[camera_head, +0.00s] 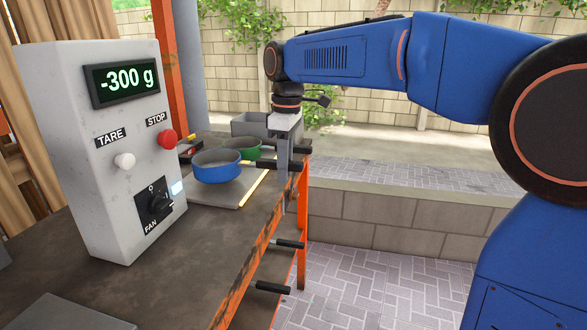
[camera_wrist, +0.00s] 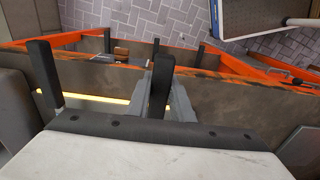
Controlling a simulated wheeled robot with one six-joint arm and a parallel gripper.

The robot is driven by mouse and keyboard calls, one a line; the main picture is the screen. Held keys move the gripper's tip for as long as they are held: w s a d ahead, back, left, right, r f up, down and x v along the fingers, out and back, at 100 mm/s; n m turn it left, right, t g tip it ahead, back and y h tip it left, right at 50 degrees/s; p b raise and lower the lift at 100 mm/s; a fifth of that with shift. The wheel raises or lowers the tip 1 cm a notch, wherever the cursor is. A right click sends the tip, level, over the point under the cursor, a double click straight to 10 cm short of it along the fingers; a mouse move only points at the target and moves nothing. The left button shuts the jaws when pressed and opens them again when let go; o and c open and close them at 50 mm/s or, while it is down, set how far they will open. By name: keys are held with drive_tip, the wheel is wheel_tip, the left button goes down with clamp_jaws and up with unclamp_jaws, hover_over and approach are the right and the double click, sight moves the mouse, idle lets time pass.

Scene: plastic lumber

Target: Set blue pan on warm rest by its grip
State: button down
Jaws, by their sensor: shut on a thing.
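The blue pan (camera_head: 217,167) is at the middle left of the head view, over a flat grey plate (camera_head: 215,197) with a bright yellow edge strip (camera_head: 254,189). I cannot tell for certain whether the pan touches the plate. My gripper (camera_head: 284,160) is at the bench's right edge, shut on the pan's black grip. In the wrist view, the black grip (camera_wrist: 160,85) stands between my grey fingers (camera_wrist: 163,97). The yellow strip (camera_wrist: 95,98) shows there too. The pan's bowl is hidden in the wrist view.
A green pan (camera_head: 249,147) and a grey bin (camera_head: 250,125) stand behind. A control box (camera_head: 110,190) reads -300 g, with TARE, STOP and FAN controls.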

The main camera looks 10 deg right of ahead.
drive_tip(key=shift+w+a+f, duration=0.1)
drive_tip(key=shift+w+a, duration=0.15)
drive_tip(key=shift+a, duration=0.4)
drive_tip(key=shift+f, duration=1.15)
drive_tip(key=shift+d, duration=0.1)
drive_tip(key=c, duration=1.5)
unclamp_jaws()
wheel_tip(320, 180, up, 17)
drive_tip(key=s+d+f+m+t, duration=0.2)
drive_tip(key=s+d+f+m, duration=0.5)
drive_tip(key=s+d+f, duration=0.55)
drive_tip(key=s+d+f+m+t, duration=0.1)
drive_tip(key=s+d+f+m, duration=0.1)
drive_tip(key=s+f, duration=0.3)
drive_tip(key=s+d+f+m, duration=0.2)
drive_tip(key=s+d+f, duration=0.2)
drive_tip(key=s+f, duration=0.2)
drive_tip(key=s+d+f+m+t, duration=0.1)
drive_tip(key=s+d+f+m, duration=0.1)
drive_tip(key=s+f, duration=0.3)
drive_tip(key=shift+s+d+f+m+t+h, duration=0.15)
drive_tip(key=shift+d+f, duration=0.15)
drive_tip(key=shift+f, duration=0.35)
drive_tip(key=shift+s+d+f+m+t+h, duration=0.15)
drive_tip(key=shift+d+f, duration=0.15)
drive_tip(key=shift+f, duration=0.35)
